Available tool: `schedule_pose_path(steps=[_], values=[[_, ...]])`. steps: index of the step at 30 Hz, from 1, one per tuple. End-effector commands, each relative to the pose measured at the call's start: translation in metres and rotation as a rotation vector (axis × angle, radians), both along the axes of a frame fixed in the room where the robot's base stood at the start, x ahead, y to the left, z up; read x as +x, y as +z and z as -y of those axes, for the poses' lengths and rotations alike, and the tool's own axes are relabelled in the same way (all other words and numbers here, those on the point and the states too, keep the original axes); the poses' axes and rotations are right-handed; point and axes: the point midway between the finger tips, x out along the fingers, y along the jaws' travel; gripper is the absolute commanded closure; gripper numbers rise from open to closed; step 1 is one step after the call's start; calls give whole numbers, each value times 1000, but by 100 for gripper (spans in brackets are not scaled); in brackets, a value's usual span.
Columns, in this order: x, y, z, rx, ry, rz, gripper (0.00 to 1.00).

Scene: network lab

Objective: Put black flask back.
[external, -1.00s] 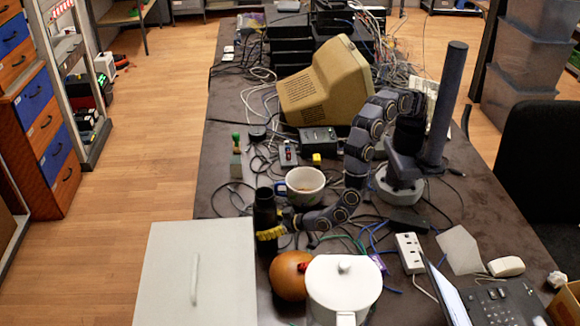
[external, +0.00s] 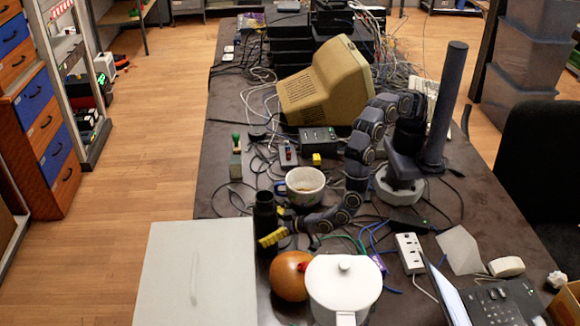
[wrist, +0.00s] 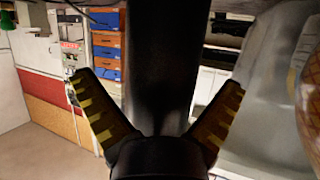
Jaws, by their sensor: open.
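The black flask (external: 265,210) stands upright at the left edge of the dark table, behind the round orange object. Its lower part is partly hidden by my gripper. My gripper (external: 274,229) is at the flask's near right side, with its yellow-padded fingers spread. In the wrist view, my gripper (wrist: 156,80) is open, with one ribbed finger on each side of the dark flask (wrist: 168,60). Gaps show between the fingertips and the flask. The flask's ends are not clear in that view.
A white mug (external: 306,187) stands close behind my gripper. The orange round object (external: 291,285) and a white lidded pot (external: 343,290) are in front. A pale lidded box (external: 215,270) is at lower left. Cables and a power strip (external: 409,252) lie to the right.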

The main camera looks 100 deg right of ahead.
Motion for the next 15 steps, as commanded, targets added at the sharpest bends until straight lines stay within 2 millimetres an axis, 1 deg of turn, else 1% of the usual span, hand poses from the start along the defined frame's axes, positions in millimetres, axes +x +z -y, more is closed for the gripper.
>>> schedule_pose_path(steps=[9,15], values=[[-57,25,-26,2,8,0,2],[-86,38,-38,4,6,-3,2]])
